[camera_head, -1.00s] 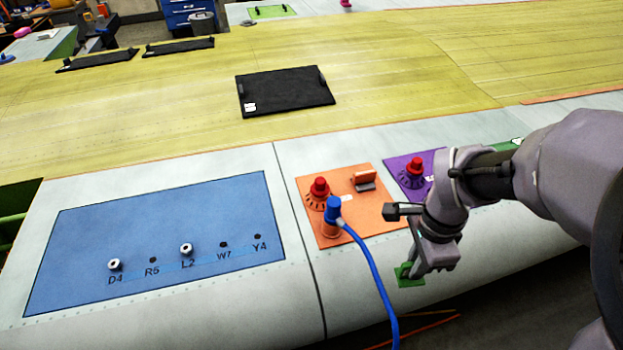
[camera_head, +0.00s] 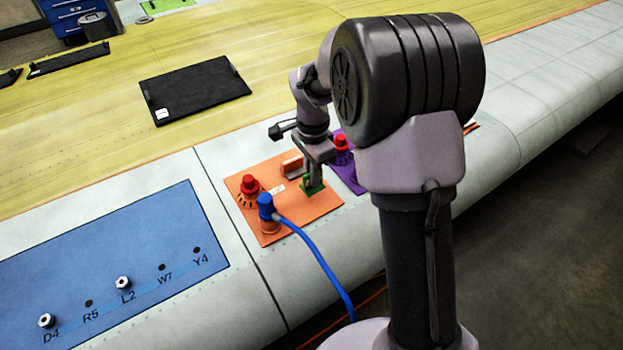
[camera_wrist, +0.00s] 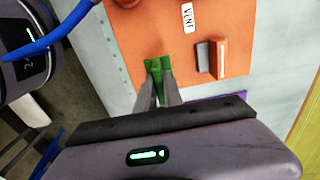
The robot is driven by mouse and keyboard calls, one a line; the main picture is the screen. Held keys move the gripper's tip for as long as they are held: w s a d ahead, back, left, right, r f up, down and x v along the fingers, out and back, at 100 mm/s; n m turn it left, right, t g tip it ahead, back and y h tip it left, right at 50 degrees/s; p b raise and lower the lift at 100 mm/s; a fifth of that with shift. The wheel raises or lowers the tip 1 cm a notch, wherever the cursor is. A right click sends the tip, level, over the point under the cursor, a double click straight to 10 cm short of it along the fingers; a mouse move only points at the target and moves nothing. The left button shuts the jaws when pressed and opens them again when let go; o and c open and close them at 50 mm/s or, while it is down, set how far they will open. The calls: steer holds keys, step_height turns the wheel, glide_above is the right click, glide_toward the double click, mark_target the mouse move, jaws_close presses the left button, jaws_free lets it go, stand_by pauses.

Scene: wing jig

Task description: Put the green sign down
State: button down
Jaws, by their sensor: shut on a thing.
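The green sign (camera_head: 308,185) is a small green piece held at the fingertips of my gripper (camera_head: 314,183). It is over the right part of the orange panel (camera_head: 305,214). In the wrist view, the green sign (camera_wrist: 157,70) shows between the two fingers of my gripper (camera_wrist: 159,84), against the orange panel (camera_wrist: 128,50). I cannot tell whether the sign touches the panel.
The orange panel bears a red knob (camera_head: 249,185), an orange block (camera_head: 293,166) and a blue plug with cable (camera_head: 266,207). A purple panel (camera_head: 349,175) with a red knob lies to the right. A blue panel (camera_head: 110,270) lies left. Bare orange surface shows near the sign.

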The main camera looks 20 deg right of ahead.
step_height(320, 180, down, 3)
steer(key=shift+f, duration=0.1)
steer(key=shift+s+b, duration=0.1)
steer(key=shift+b, duration=0.2)
steer(key=c, duration=1.5)
jaws_free()
steer(key=shift+f, duration=0.1)
